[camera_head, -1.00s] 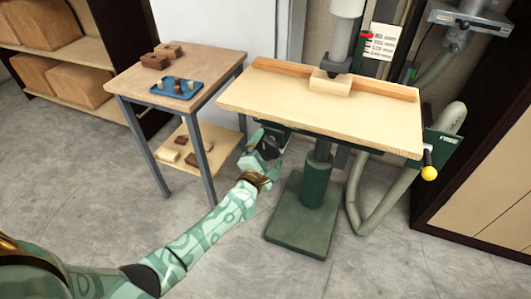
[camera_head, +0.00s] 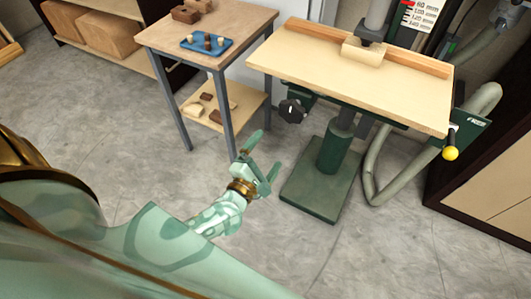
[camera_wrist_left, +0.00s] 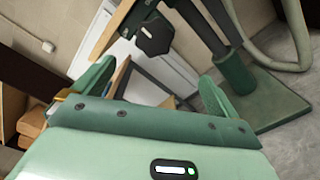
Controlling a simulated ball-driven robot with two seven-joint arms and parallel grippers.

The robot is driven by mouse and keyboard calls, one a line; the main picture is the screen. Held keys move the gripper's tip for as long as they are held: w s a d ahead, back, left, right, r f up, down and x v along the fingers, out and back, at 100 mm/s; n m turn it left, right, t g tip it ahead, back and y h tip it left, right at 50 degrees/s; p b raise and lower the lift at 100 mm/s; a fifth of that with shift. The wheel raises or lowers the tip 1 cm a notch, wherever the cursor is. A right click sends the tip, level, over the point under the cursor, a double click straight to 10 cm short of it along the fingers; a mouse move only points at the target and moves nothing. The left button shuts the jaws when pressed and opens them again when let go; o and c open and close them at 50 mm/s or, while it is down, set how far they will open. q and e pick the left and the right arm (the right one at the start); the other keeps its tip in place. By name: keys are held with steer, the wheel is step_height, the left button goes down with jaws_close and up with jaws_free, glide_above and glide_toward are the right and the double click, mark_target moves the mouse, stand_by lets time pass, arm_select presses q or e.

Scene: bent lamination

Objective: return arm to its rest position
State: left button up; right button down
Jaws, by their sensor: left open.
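My left gripper (camera_head: 262,160) is open and empty, over the grey floor in front of the green machine stand. Its two green fingers also show spread apart in the left wrist view (camera_wrist_left: 155,88), with nothing between them. My left arm (camera_head: 215,215) reaches in from the lower left and looks bent. The black knob (camera_head: 291,111) under the machine table is apart from the gripper, above and to its right. It also shows in the left wrist view (camera_wrist_left: 154,36). My right gripper is not in view.
The drill press's wooden table (camera_head: 350,80) carries a pale wood block (camera_head: 362,50) against its fence. A side table (camera_head: 165,38) holds a blue tray (camera_head: 207,45). A grey hose (camera_head: 385,190) and the green base (camera_head: 312,190) stand at right. The floor at lower middle is clear.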

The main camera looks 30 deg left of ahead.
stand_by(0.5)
arm_select(q)
steer(key=s+f+m+g+h+p, duration=0.15)
steer(key=s+f+m+g, duration=0.35)
steer(key=f+m, duration=0.5)
steer(key=s+f+m+g+h+p, duration=0.1)
steer(key=s+f+m+g+p, duration=0.15)
steer(key=s+f+m, duration=0.65)
steer(key=s+f+m+g+p, duration=0.2)
steer(key=s+m+g, duration=0.1)
steer(key=s, duration=0.5)
steer(key=s+a+f+m+g+y+p, duration=0.1)
steer(key=s+f+m+g+p, duration=0.1)
steer(key=s, duration=0.7)
steer(key=s+a+f+m+g+y+p, duration=0.1)
steer(key=s+f+m+g+p, duration=0.2)
steer(key=s, duration=0.6)
steer(key=shift+s+a+m+g, duration=0.2)
steer(key=shift+m+g, duration=0.3)
steer(key=shift+g, duration=0.25)
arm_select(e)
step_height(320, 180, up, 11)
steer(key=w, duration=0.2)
arm_select(q)
steer(key=shift+w, duration=0.1)
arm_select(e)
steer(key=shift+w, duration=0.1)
